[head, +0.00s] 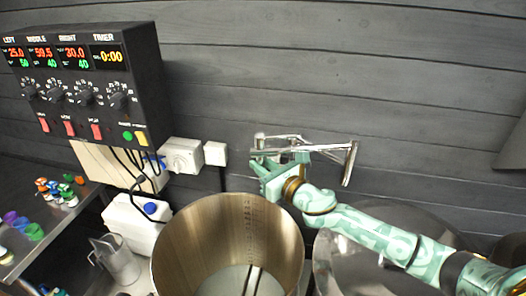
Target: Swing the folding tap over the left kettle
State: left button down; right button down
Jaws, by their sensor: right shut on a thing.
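The chrome folding tap (350,163) is on the dark plank wall, with its jointed pipes folded close to the wall and one pipe end hanging down at the right. My right gripper (268,166) is shut on the tap near its left part; the jaws partly hide the grip. The leftmost kettle in view (168,254) is a wide open steel pot with scale marks inside and pale liquid at the bottom. It stands below and in front of the gripper. My left gripper is not in view.
A second steel kettle (335,262) stands to the right, partly behind my right arm. A black control box (135,62) with displays and knobs hangs at upper left. A white canister (130,222), a clear jug (118,262) and a side table with small coloured items (58,192) are at left.

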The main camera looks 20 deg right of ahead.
jog(key=shift+s+a+n+g+y, duration=0.2)
jog(key=shift+s+n+y, duration=0.15)
jog(key=shift+s+y, duration=0.25)
jog(key=shift+s+a+n+g+y, duration=0.2)
jog(key=shift+s+n+y, duration=0.2)
jog(key=shift+s, duration=0.4)
jog(key=c, duration=1.3)
grip_release()
jog(key=shift+c, duration=0.2)
jog(key=b+v, duration=0.5)
jog(key=v, duration=1.1)
jog(key=shift+b, duration=0.4)
jog(key=shift+s+d, duration=0.1)
jog(key=shift+s, duration=0.1)
